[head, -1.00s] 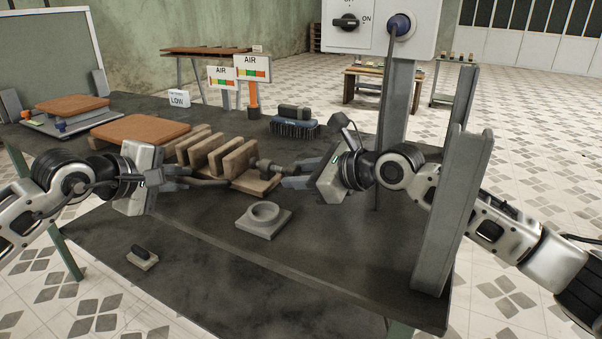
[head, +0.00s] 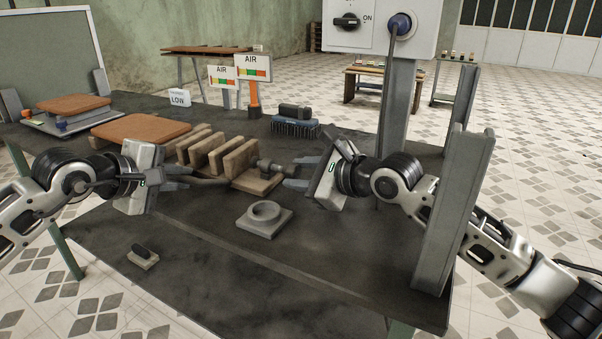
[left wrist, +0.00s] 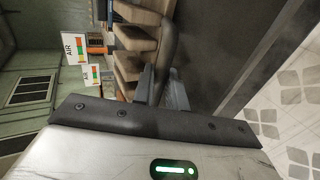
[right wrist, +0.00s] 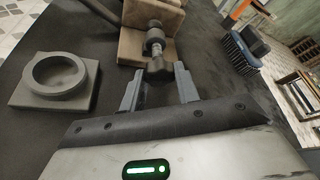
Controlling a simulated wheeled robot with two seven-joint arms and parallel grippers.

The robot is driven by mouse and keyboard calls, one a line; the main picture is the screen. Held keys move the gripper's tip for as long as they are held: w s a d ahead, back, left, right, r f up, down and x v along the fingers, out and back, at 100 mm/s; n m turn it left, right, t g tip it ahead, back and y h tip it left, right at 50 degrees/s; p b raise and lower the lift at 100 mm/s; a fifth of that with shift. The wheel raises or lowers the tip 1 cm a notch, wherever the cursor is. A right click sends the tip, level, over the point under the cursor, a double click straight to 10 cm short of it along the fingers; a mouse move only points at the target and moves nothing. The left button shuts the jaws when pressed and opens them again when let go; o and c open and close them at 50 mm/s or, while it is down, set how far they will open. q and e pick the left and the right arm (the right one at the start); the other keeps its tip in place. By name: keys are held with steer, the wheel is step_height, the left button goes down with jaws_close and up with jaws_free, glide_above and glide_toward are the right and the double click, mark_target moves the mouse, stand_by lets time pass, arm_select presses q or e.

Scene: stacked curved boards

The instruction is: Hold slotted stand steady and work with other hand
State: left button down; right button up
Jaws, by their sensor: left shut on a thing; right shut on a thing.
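The slotted stand (head: 238,158) is a brown block with several upright slabs and slots, on the dark table. A dark bar (left wrist: 168,45) runs from its side. My left gripper (head: 187,178) is shut on this bar at the stand's near left; the fingers also show in the left wrist view (left wrist: 160,85). A dark round knob (right wrist: 158,69) on a short shaft sticks out from the stand's right end. My right gripper (head: 291,174) is shut on the knob, with its fingertips on either side of it in the right wrist view (right wrist: 158,82).
A grey ring on a square base (head: 265,217) sits in front of the stand. A small block with a dark handle (head: 143,257) lies near the front edge. A blue brush (head: 295,127) and an orange-brown board stack (head: 143,130) are behind. A grey upright (head: 447,215) stands at right.

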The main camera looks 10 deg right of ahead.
steer(key=o, duration=0.7)
steer(key=shift+a, duration=0.15)
steer(key=v, duration=1.2)
steer(key=shift+o, duration=1.4)
steer(key=shift+w, duration=0.1)
steer(key=shift+w+d+r+m+g+y, duration=0.15)
steer(key=shift+w+d+r+m+g, duration=0.15)
steer(key=shift+m, duration=0.3)
steer(key=shift+w+d+r+m+g+y, duration=0.1)
steer(key=shift+w+d+m+g+y, duration=0.1)
steer(key=shift+d+m+g, duration=0.3)
steer(key=shift+w+a+r+m, duration=0.1)
steer(key=shift+w+r+m, duration=0.05)
steer(key=shift+m, duration=0.45)
steer(key=x, duration=1.1)
steer(key=shift+a+f, duration=0.2)
steer(key=shift+a, duration=0.1)
